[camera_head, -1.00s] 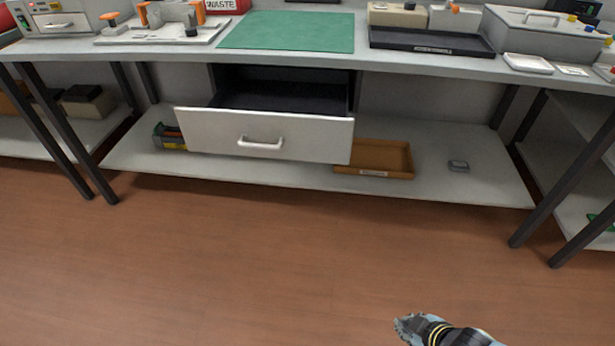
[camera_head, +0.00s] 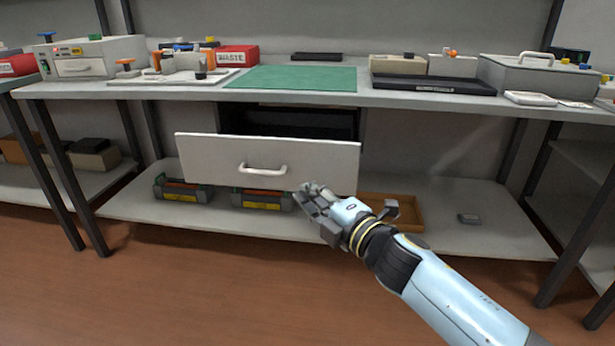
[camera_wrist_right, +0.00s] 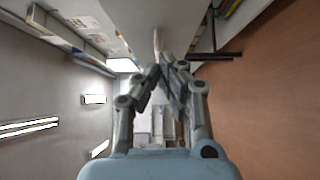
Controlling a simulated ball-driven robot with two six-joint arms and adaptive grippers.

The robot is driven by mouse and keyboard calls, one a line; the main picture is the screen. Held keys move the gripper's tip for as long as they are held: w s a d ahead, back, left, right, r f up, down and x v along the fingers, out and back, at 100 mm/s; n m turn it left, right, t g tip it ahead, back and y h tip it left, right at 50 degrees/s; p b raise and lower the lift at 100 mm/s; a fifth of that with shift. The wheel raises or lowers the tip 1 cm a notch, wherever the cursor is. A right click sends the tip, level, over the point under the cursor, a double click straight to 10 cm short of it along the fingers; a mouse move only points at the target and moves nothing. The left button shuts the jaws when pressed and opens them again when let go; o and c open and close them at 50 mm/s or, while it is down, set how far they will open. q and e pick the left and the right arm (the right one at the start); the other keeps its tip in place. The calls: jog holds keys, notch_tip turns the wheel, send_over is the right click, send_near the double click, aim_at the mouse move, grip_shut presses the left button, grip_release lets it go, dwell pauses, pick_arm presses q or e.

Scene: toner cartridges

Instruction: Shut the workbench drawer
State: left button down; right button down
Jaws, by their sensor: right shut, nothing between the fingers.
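The workbench drawer (camera_head: 220,155) is pulled out under the bench top. Its white front has a pale bar handle (camera_head: 263,169), and its dark inside shows behind the front. My right gripper (camera_head: 308,190) is shut and empty. In the head view it overlaps the lower right part of the drawer front, right of and below the handle; I cannot tell whether it touches. Its fingers also show closed together in the right wrist view (camera_wrist_right: 163,65). My left gripper is not in view.
The bench top (camera_head: 210,92) carries a green mat (camera_head: 290,78), a red waste box (camera_head: 237,57) and a black tray (camera_head: 430,84). The lower shelf (camera_head: 130,205) holds toner cartridges (camera_head: 181,190) and a brown tray (camera_head: 395,208). The floor in front is clear.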

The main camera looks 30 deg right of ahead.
aim_at(294, 169)
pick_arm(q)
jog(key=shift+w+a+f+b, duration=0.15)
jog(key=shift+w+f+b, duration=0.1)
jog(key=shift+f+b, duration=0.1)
pick_arm(e)
jog(key=shift+w+d+f, duration=0.1)
jog(key=shift+w+d, duration=0.2)
jog(key=shift+w, duration=0.55)
jog(key=shift+w+d+r, duration=0.1)
jog(key=shift+w+d, duration=0.25)
jog(key=shift+w, duration=0.55)
jog(key=shift+w+d+f, duration=0.1)
jog(key=shift+w+d, duration=0.2)
jog(key=shift+w, duration=0.55)
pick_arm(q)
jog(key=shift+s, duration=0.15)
pick_arm(e)
jog(key=shift+w+d, duration=0.1)
